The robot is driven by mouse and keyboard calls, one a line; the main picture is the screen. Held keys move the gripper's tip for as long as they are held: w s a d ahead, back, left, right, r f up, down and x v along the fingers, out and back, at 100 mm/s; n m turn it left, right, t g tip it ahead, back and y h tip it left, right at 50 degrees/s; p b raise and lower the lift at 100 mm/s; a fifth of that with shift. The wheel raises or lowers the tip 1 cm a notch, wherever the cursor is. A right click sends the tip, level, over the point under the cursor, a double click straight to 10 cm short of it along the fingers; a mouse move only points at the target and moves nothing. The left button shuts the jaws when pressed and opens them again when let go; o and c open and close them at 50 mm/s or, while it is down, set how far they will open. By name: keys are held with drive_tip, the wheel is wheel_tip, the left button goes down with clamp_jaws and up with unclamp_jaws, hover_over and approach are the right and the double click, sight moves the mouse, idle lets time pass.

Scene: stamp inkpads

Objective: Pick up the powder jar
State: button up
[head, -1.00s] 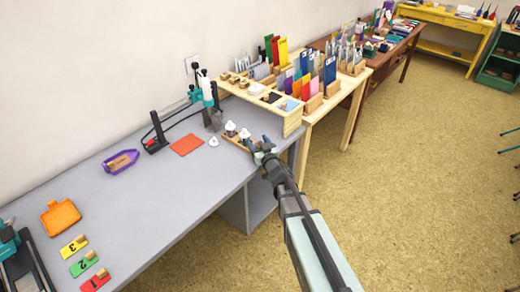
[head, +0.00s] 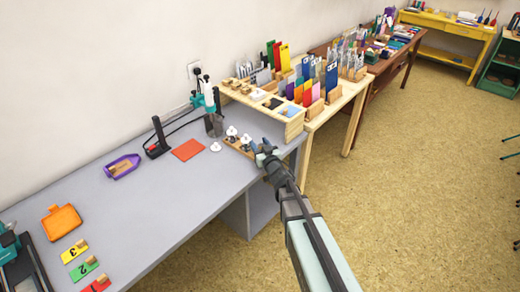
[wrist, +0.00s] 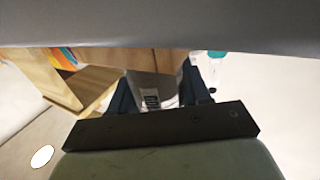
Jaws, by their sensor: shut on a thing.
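My gripper (head: 262,153) is at the right end of the grey table, beside a small wooden rack (head: 238,147) holding white-topped items. In the wrist view its two dark fingers (wrist: 158,98) are shut on a pale thing with a small printed label (wrist: 150,101), which appears to be the powder jar. Most of that thing is hidden by the fingers and the gripper body. In the head view I cannot make it out apart from the gripper. Whether it is lifted or still touching its support I cannot tell.
A wooden organizer (head: 292,127) stands just behind the gripper. A white disc (head: 215,147), an orange-red mat (head: 187,150) and a teal-and-grey press (head: 212,115) are to the left. The grey table (head: 165,205) is clear at its front middle.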

wheel_tip(320, 180, up, 7)
drive_tip(key=shift+r, duration=0.25)
drive_tip(key=shift+a+r, duration=0.15)
drive_tip(key=shift+a, duration=0.2)
drive_tip(key=s+a+n+g+y, duration=0.2)
drive_tip(key=s+a+y, duration=0.1)
drive_tip(key=a, duration=1.4)
drive_tip(key=s+a+f+n+g+y, duration=0.1)
drive_tip(key=s+a+n+g+y, duration=0.15)
drive_tip(key=a, duration=1.45)
drive_tip(key=s+a+n+g+y, duration=0.2)
drive_tip(key=s+a+y, duration=0.1)
drive_tip(key=a, duration=1.4)
drive_tip(key=w+a+f+m, duration=0.1)
drive_tip(key=a+m, duration=0.1)
drive_tip(key=a, duration=0.1)
drive_tip(key=w+a+f+m, duration=0.1)
drive_tip(key=w+a+m, duration=0.1)
drive_tip(key=m, duration=0.1)
drive_tip(key=w+a+f+m+t, duration=0.1)
drive_tip(key=w+a+m, duration=0.1)
drive_tip(key=a, duration=0.1)
drive_tip(key=shift+w+a+f+y, duration=0.15)
drive_tip(key=shift+a+f+y, duration=0.05)
drive_tip(key=shift+a+y, duration=0.1)
drive_tip(key=shift+m, duration=0.35)
